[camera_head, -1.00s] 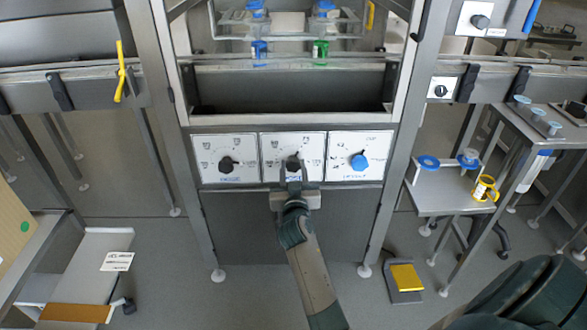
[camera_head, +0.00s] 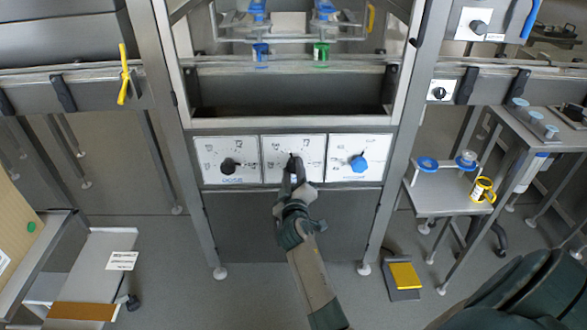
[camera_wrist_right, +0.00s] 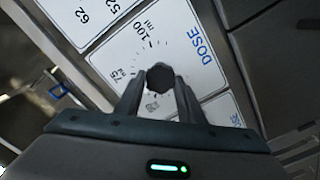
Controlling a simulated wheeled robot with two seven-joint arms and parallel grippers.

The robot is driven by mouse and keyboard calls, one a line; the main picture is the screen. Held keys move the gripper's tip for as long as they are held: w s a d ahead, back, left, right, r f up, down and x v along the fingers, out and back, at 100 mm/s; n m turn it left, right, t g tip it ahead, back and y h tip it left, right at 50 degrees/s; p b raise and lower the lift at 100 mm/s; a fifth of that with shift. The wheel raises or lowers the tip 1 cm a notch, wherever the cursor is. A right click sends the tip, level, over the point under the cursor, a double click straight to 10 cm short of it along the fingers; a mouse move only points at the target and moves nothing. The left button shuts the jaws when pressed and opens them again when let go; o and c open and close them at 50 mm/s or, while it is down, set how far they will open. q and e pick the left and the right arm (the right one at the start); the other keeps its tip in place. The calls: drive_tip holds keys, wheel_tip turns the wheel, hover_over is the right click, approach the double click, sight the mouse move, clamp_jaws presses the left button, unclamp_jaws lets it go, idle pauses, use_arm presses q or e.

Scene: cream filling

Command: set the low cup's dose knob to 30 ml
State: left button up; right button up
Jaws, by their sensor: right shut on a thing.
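The dose knob (camera_wrist_right: 161,77) is black and sits on a white plate whose print reads DOSE, 75 and 100 ml in the right wrist view. My right gripper (camera_wrist_right: 160,88) is shut on it, one finger on each side. In the head view my right gripper (camera_head: 294,172) reaches up to the middle white dial panel (camera_head: 313,148) and partly covers the knob. The knob's pointer and exact setting cannot be read. My left gripper is not in view.
A black knob (camera_head: 229,166) is on the left panel and a blue knob (camera_head: 358,162) on the right panel. A blue-marked cup (camera_head: 260,52) and a green-marked cup (camera_head: 320,51) are above. A side table (camera_head: 435,203) stands at right. A yellow pedal (camera_head: 405,276) lies on the floor.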

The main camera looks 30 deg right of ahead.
drive_tip(key=n+p, duration=0.1)
drive_tip(key=n, duration=0.2)
drive_tip(key=shift+n, duration=0.4)
drive_tip(key=n+p, duration=0.1)
drive_tip(key=n, duration=0.2)
drive_tip(key=shift+n, duration=0.3)
drive_tip(key=n+p, duration=0.1)
drive_tip(key=n, duration=0.3)
drive_tip(key=n+p, duration=0.2)
drive_tip(key=n, duration=0.2)
drive_tip(key=shift+f+n, duration=0.2)
drive_tip(key=shift+n, duration=0.1)
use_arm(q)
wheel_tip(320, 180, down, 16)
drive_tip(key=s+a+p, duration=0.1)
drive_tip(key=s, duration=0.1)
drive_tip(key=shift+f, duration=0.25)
use_arm(e)
drive_tip(key=shift+f+n, duration=0.1)
drive_tip(key=shift+n, duration=0.6)
drive_tip(key=o, duration=1)
drive_tip(key=shift+o, duration=0.2)
drive_tip(key=shift+s, duration=0.1)
